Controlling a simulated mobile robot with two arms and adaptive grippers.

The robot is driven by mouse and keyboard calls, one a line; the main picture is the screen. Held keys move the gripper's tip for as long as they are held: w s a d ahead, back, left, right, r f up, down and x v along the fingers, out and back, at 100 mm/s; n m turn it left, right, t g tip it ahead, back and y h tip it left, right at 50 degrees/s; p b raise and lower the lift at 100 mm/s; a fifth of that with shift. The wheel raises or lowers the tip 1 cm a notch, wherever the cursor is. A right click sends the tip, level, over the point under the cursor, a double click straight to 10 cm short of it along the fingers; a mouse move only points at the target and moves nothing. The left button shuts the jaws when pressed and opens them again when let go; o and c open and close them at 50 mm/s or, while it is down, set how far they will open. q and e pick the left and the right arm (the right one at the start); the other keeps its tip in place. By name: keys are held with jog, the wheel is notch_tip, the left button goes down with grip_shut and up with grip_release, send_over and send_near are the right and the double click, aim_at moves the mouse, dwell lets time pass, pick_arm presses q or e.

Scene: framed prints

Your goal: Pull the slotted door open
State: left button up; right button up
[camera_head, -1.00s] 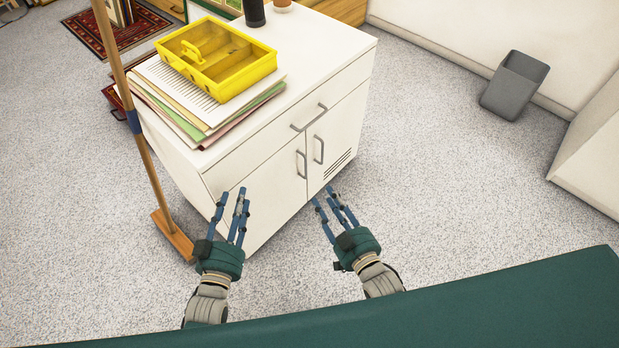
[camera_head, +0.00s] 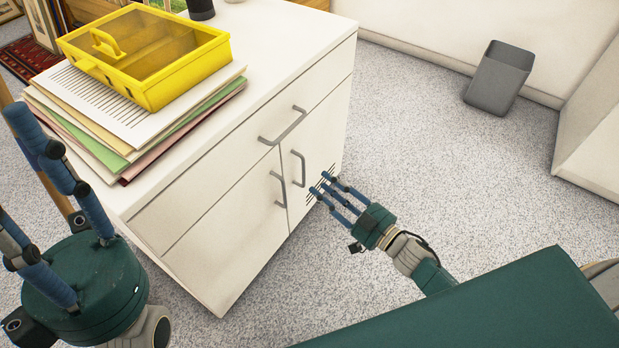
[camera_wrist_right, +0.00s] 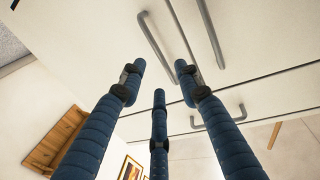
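The slotted door (camera_head: 322,148) is the right one of two white doors on the cabinet. It looks shut, with a grey vertical bar handle (camera_head: 298,168) by the middle seam; its slots are partly behind my right fingers. My right gripper (camera_head: 325,187) is open and empty, right of and a little below that handle, apart from it. In the right wrist view a door handle (camera_wrist_right: 157,40) lies beyond the open fingers (camera_wrist_right: 160,80), with nothing between them. My left gripper (camera_head: 45,160) is open and empty, raised large at the left, away from the door.
The left door has its own handle (camera_head: 280,190), close by the slotted door's. A drawer handle (camera_head: 284,126) sits above both. Papers (camera_head: 110,125) and a yellow box (camera_head: 150,60) lie on top. Floor right of the cabinet is clear up to a grey bin (camera_head: 498,80).

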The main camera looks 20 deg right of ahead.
jog(key=b+x, duration=0.1)
jog(key=x, duration=0.5)
grip_shut()
